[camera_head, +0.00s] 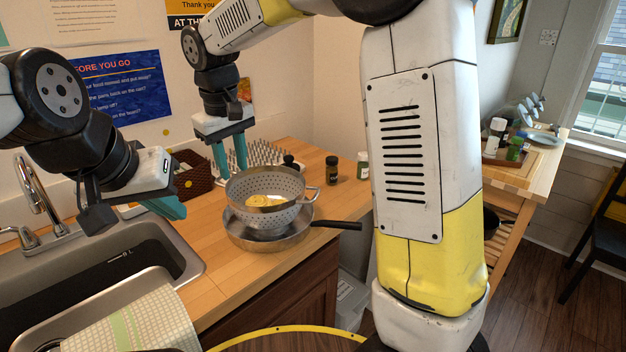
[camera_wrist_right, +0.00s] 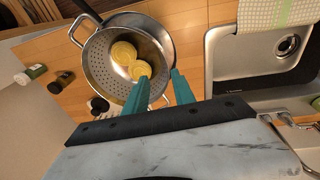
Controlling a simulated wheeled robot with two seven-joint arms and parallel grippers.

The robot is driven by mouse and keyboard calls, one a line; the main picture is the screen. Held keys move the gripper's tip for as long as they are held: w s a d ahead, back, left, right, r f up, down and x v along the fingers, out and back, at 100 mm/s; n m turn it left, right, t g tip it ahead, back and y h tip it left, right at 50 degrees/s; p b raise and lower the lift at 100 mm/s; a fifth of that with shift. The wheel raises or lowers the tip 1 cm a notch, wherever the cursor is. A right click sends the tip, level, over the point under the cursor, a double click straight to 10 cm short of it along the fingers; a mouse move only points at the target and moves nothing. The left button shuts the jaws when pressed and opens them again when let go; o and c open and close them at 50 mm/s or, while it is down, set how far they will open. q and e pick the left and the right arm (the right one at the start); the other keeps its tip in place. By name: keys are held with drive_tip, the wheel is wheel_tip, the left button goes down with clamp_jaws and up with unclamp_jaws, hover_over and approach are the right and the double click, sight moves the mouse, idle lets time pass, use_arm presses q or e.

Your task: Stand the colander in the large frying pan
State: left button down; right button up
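The grey metal colander (camera_head: 262,190) stands roughly upright within the large frying pan (camera_head: 294,238) on the wooden counter. Yellow round pieces (camera_head: 257,201) lie inside it; they also show in the right wrist view (camera_wrist_right: 123,52). The pan's dark handle (camera_head: 335,224) points right. My right gripper (camera_head: 234,172) is open at the colander's far rim. In the right wrist view its teal fingers (camera_wrist_right: 159,70) are apart, one over the colander's inside and one just outside the rim. Contact is unclear. My left gripper (camera_head: 165,207) hangs by the sink, away from the colander; its opening is unclear.
The sink (camera_head: 190,262) is at the left, with a faucet (camera_head: 38,190) and a checked towel (camera_head: 135,325). A woven basket (camera_head: 192,176) and a dish rack (camera_head: 268,153) stand behind the colander. Two small jars (camera_head: 332,170) stand to its right. Counter in front of the pan is clear.

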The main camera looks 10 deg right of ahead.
drive_tip(key=s+d+r+m+t+y, duration=0.1)
drive_tip(key=s+d+r+m, duration=0.1)
drive_tip(key=s+d, duration=0.4)
drive_tip(key=s+d+r+m+t+y, duration=0.1)
drive_tip(key=s+d+r+m, duration=0.15)
drive_tip(key=d, duration=0.55)
drive_tip(key=s+d+f+m+t, duration=0.2)
drive_tip(key=s+d, duration=0.4)
drive_tip(key=s, duration=0.4)
drive_tip(key=shift+s+d, duration=0.2)
drive_tip(key=shift+d, duration=0.2)
